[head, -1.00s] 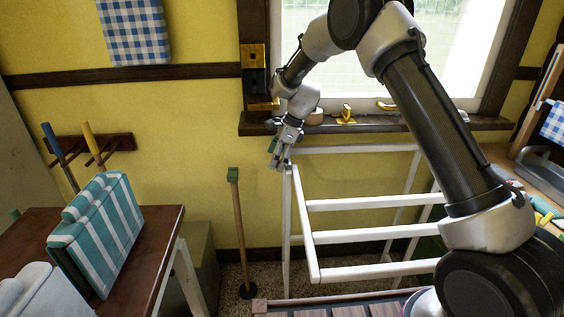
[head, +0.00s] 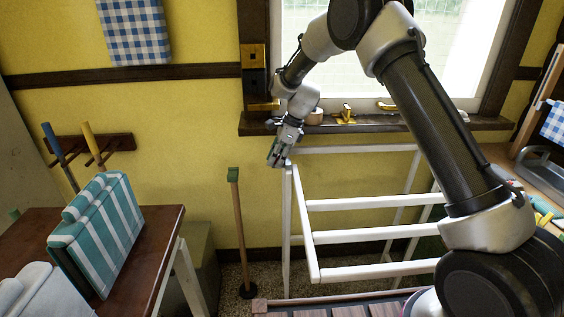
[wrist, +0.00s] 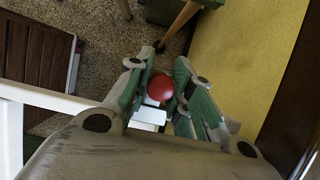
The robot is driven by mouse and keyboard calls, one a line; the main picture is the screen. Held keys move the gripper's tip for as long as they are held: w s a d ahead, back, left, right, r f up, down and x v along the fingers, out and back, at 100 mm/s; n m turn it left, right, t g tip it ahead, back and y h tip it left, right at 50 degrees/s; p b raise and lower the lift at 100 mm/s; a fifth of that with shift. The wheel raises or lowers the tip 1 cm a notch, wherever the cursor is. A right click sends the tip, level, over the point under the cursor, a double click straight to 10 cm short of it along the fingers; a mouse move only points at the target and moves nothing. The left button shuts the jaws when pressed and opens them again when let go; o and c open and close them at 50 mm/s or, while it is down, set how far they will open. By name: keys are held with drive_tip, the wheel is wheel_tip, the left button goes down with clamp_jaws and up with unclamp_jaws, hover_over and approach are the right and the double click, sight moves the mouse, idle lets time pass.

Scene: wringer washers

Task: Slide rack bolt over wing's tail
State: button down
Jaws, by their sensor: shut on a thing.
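The white rack (head: 312,235) stands below the window, with several white rails. My gripper (head: 278,158) is at the top of its left corner post, near the wall. In the wrist view a red ball knob (wrist: 160,88), which looks like the bolt's handle, sits between the green-padded fingers of my gripper (wrist: 162,92). The fingers are shut on it. A small white plate (wrist: 150,113) shows just below the knob. The rest of the bolt and the wing's tail cannot be made out; the fingers and wrist cover that area.
A wooden pole with a green top (head: 234,175) stands just left of the rack. The window sill (head: 375,124), with brass fittings, is close behind my gripper. A brown table (head: 160,235) with a striped teal object (head: 105,235) is at the left.

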sight(286, 163)
idle(0.3)
drive_tip(key=shift+d, duration=2.1)
drive_tip(key=c, duration=1.2)
unclamp_jaws()
drive_tip(key=shift+d, duration=0.1)
drive_tip(key=shift+r, duration=0.15)
drive_tip(key=v, duration=0.6)
drive_tip(key=shift+r, duration=0.35)
